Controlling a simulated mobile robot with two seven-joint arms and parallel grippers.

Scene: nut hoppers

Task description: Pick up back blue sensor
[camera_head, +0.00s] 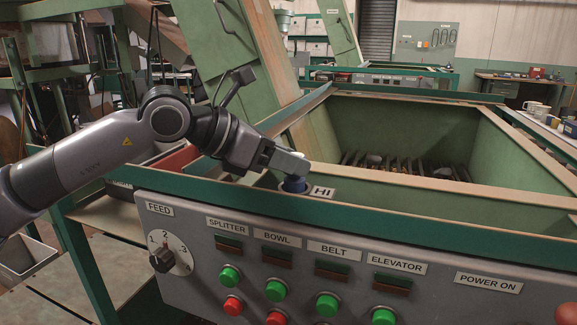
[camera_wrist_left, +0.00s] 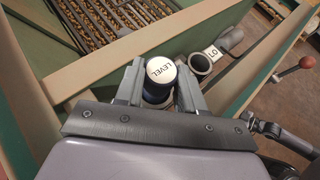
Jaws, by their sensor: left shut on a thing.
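My left gripper (camera_head: 290,170) reaches in from the left over the near rim of the hopper, beside the HI label. It is shut on a blue sensor (camera_head: 293,185), which shows just below the fingers. In the left wrist view, the gripper (camera_wrist_left: 160,88) has one finger on each side of the sensor, whose white cap (camera_wrist_left: 161,70) reads LEVEL. The sensor is upright at the HI label; I cannot tell whether it still sits in its holder. My right gripper is not in view.
The green hopper (camera_head: 400,115) has wooden rims and a dark grate with nuts below. An empty round holder (camera_wrist_left: 200,64) with the LO label (camera_wrist_left: 213,53) stands nearby. The control panel (camera_head: 330,265) with green and red buttons and a feed knob (camera_head: 163,259) is in front.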

